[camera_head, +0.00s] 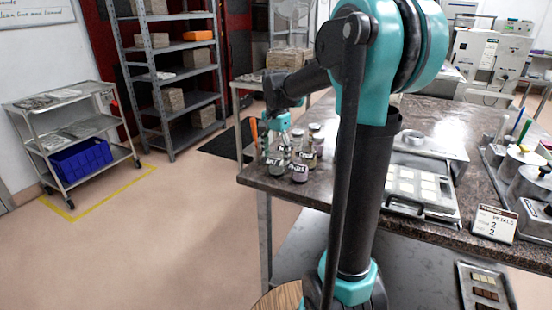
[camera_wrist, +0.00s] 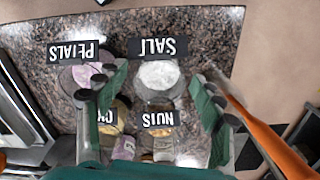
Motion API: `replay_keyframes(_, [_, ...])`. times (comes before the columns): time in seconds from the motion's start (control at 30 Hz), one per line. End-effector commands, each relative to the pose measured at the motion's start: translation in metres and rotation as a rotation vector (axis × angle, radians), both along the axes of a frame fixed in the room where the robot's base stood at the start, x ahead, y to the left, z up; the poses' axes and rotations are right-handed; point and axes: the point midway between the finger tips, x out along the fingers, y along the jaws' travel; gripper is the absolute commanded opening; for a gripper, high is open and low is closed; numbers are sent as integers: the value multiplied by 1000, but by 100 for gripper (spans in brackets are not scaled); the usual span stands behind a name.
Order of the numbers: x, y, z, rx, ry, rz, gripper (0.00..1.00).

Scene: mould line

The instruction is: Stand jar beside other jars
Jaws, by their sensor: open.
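Several labelled glass jars stand close together at the table's left corner. In the wrist view the SALT jar (camera_wrist: 158,80), with white contents, lies between the two green fingers of my gripper (camera_wrist: 160,98). The NUTS jar (camera_wrist: 158,132) shows just below it, also between the fingers. The PETALS jar (camera_wrist: 86,76), with pinkish contents, is left of the left finger. Another jar (camera_wrist: 108,128) is partly hidden by that finger. Finger contact cannot be told.
An orange-handled tool (camera_wrist: 262,130) is close to the right finger in the wrist view. The speckled table (camera_head: 340,185) has its edge just beside the jars. A tray with pale squares (camera_head: 412,188), a label sign (camera_head: 494,224) and metal pots (camera_head: 525,180) are farther right.

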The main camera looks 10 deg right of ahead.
Motion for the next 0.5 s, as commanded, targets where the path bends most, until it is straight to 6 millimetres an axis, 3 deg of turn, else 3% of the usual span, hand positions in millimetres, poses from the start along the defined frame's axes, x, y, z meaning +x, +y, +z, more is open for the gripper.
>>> replay_keyframes(0.3, [0, 0, 63, 0, 0, 0, 68])
replay_keyframes(0.5, [0, 0, 94, 0, 0, 0, 68])
